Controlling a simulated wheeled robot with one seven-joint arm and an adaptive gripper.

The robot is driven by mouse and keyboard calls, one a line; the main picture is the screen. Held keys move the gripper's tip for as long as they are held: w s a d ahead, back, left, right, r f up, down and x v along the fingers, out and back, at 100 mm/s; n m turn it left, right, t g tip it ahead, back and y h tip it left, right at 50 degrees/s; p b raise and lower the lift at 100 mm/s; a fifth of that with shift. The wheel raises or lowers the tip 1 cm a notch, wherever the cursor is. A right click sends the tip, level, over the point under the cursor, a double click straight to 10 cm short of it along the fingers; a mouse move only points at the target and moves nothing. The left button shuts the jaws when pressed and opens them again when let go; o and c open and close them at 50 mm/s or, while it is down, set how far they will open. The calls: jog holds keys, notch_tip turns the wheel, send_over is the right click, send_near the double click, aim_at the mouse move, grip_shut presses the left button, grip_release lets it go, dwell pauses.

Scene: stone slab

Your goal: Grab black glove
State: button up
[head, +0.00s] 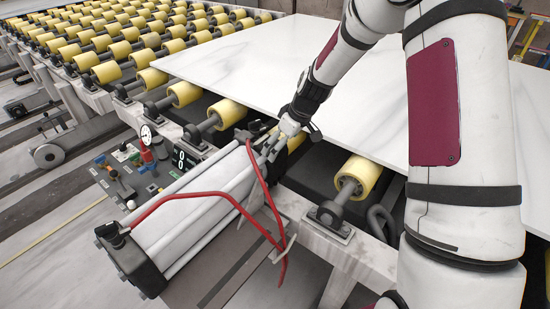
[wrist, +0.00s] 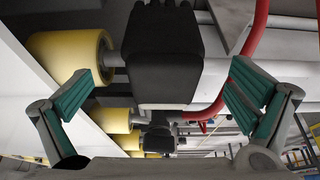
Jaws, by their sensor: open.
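A black shape (wrist: 165,40) fills the upper middle of the wrist view, between my fingers. Its top edge has finger-like lobes; it looks like the black glove lying over the dark end block of a cylinder, but I cannot tell the two apart clearly. In the head view a small black patch (head: 252,130) shows at the cylinder's far end, partly hidden by my gripper (head: 270,146). My gripper is open and empty, with teal finger pads apart on both sides of the black shape in the wrist view (wrist: 162,74). I see no contact.
A white cylinder (head: 195,215) with a red hose (head: 200,195) lies beside the gripper. Yellow rollers (head: 358,176) and a large white stone slab (head: 250,70) lie behind it. The red hose also passes right of the black shape in the wrist view (wrist: 258,30).

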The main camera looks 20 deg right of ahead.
aim_at(276, 169)
jog(key=shift+x, duration=2.7)
jog(key=shift+a, duration=0.15)
jog(key=shift+c, duration=0.6)
jog(key=c, duration=1.1)
